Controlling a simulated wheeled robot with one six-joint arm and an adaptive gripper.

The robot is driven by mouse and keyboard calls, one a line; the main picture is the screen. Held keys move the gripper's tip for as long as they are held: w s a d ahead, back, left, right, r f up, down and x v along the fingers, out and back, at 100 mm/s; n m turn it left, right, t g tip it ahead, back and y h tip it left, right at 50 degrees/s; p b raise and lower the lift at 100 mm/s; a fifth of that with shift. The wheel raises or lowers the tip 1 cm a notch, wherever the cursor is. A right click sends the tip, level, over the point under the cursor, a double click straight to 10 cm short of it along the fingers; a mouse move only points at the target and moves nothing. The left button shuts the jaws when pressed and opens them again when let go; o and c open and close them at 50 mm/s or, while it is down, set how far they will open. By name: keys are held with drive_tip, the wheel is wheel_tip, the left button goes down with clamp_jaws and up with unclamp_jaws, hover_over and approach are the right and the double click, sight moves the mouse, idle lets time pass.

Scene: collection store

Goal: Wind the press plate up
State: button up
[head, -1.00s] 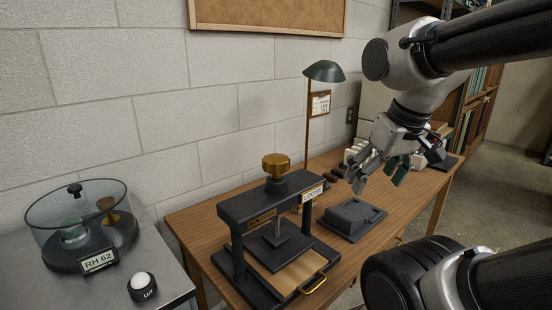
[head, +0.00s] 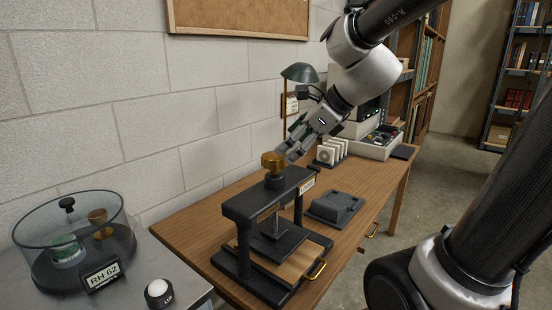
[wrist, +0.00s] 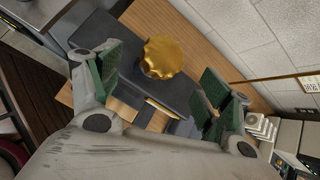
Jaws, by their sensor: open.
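The black press (head: 240,207) stands on the wooden table. Its brass lobed knob (head: 273,161) sits on top of the crossbeam, above a screw. The dark press plate (head: 274,245) hangs from the screw inside the frame, above a tan board; I cannot tell whether they touch. My gripper (head: 290,150) is open and empty, close to the knob on its upper right in the head view. In the wrist view the knob (wrist: 165,57) shows beyond and between the green-padded fingers (wrist: 158,85), not gripped.
A green lamp (head: 299,73) stands behind my gripper near the wall. A dark grey tray-like block (head: 335,207) lies right of the press. A glass-walled case labelled RH 62 (head: 70,235) and a white-topped button (head: 158,292) sit on the grey table at left.

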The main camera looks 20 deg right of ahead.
sight(276, 155)
drive_tip(key=w+a+f+m, duration=0.2)
drive_tip(key=w+f, duration=0.1)
drive_tip(key=w+a+f+m, duration=0.1)
drive_tip(key=w+f, duration=0.1)
drive_tip(key=shift+a+f+m, duration=0.1)
drive_tip(key=shift+m, duration=0.3)
drive_tip(key=c, duration=1)
